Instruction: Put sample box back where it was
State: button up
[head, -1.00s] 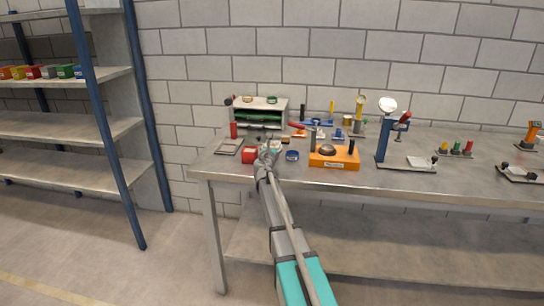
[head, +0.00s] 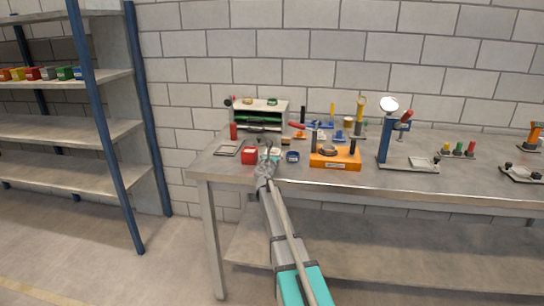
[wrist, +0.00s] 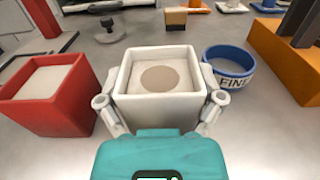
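A white square box (wrist: 160,101) with pale sand and a round darker patch inside sits between the fingers of my gripper (wrist: 160,84) in the wrist view. The fingers lie close along its left and right walls and look shut on it. Its lower part is hidden behind my teal gripper body, so I cannot tell if it touches the bench. In the head view my gripper (head: 269,160) is over the left front of the bench, and the box is too small to make out clearly. A red box with pale filling (wrist: 48,92) stands to the left, also in the head view (head: 249,156).
A blue ring marked FINE (wrist: 231,75) lies close on the right, with an orange block (head: 335,161) beyond it. A dark-handled stamp-like tool (wrist: 110,32) and a tray (head: 228,150) lie behind and left. A small shelf rack (head: 262,105) stands at the back. The bench front (head: 400,182) is clear.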

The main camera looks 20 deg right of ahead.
jog(key=shift+o, duration=0.6)
jog(key=shift+r, duration=0.1)
jog(key=shift+s, duration=0.1)
jog(key=v, duration=1.1)
jog(key=shift+s+a, duration=0.25)
jog(key=shift+a, duration=0.1)
jog(key=shift+s, duration=0.1)
